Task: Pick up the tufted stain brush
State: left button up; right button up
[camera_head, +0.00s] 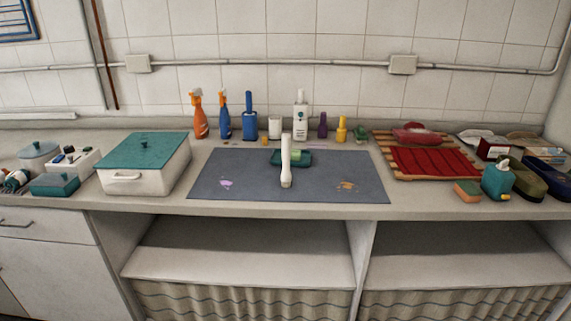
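A long white handle (286,168), which looks like the tufted stain brush, is at the middle of the grey mat (225,185). It runs from the back of the mat toward the front. I cannot make out its bristles, nor whether it lies flat or stands tilted. It overlaps a teal piece (303,158) with a light green top right behind it; I cannot tell whether the two are joined. Neither of my grippers is in view.
A white box with a teal lid (145,150) stands left of the mat. Spray bottles (200,118) and other bottles (301,118) line the back. A wooden rack with a red cloth (430,161) lies to the right. The mat's front is clear except for purple and orange stains.

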aim_at(287, 177)
jog(key=i+l, duration=0.8)
jog(key=j+u, duration=0.05)
